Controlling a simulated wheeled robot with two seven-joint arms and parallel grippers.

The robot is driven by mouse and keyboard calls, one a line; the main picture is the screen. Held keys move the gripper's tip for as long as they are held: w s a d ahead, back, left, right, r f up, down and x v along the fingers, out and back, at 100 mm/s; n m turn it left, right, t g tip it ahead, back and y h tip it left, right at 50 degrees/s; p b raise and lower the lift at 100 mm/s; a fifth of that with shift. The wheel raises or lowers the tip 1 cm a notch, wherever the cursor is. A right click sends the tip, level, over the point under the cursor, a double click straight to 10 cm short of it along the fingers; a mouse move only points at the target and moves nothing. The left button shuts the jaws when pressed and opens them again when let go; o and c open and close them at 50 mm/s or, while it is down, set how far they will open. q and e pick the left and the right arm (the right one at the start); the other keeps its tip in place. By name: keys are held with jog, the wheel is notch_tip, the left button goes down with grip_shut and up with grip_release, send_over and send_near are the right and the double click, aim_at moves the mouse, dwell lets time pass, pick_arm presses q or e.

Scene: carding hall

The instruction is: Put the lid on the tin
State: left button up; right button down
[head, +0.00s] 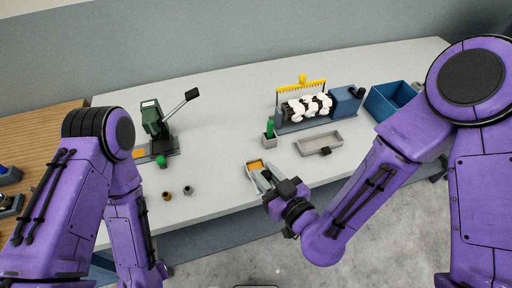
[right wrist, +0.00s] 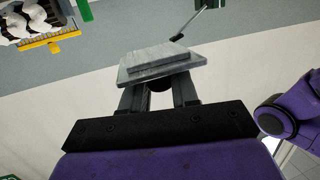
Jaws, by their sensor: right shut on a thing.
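My right gripper (head: 264,179) is shut on a grey, flat, stepped piece that looks like the lid (right wrist: 160,64). In the head view the lid (head: 255,164) shows a grey edge and an orange patch, near the table's front edge. In the right wrist view its wide plate lies across the fingertips, with a smaller block on one face. A shallow open grey rectangular container with a dark tab, apparently the tin (head: 312,145), is on the table to the right of the gripper. The lid is apart from it. My left arm shows at the left; its gripper cannot be made out.
A carding roller machine (head: 290,127) with a yellow comb (head: 302,88) stands behind the container. A blue bin (head: 378,106) is at right. A small grey box (head: 268,141) with a green piece stands nearby. A green lever device (head: 152,117) and two small cups (head: 187,190) are at left.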

jog(key=w+f+b, duration=0.3)
jog(key=w+b, duration=0.1)
jog(key=w+a+f+b, duration=0.1)
jog(key=w+f+b, duration=0.2)
jog(key=w+b, duration=0.1)
jog(key=w+a+f+b, duration=0.1)
jog(key=w+f+b, duration=0.2)
jog(key=b, duration=0.3)
jog(key=shift+w+a+f, duration=0.15)
jog(key=shift+w+f, duration=0.1)
jog(key=shift+w, duration=0.45)
jog(key=f+b, duration=0.3)
jog(key=shift+w+a+f+b, duration=0.1)
jog(key=shift+w+f+b, duration=0.1)
jog(key=shift+f+b, duration=0.2)
jog(key=shift+w+r, duration=0.15)
jog(key=shift+f, duration=0.4)
jog(key=c, duration=0.8)
grip_release()
jog(key=shift+c, duration=0.2)
jog(key=shift+r, duration=0.1)
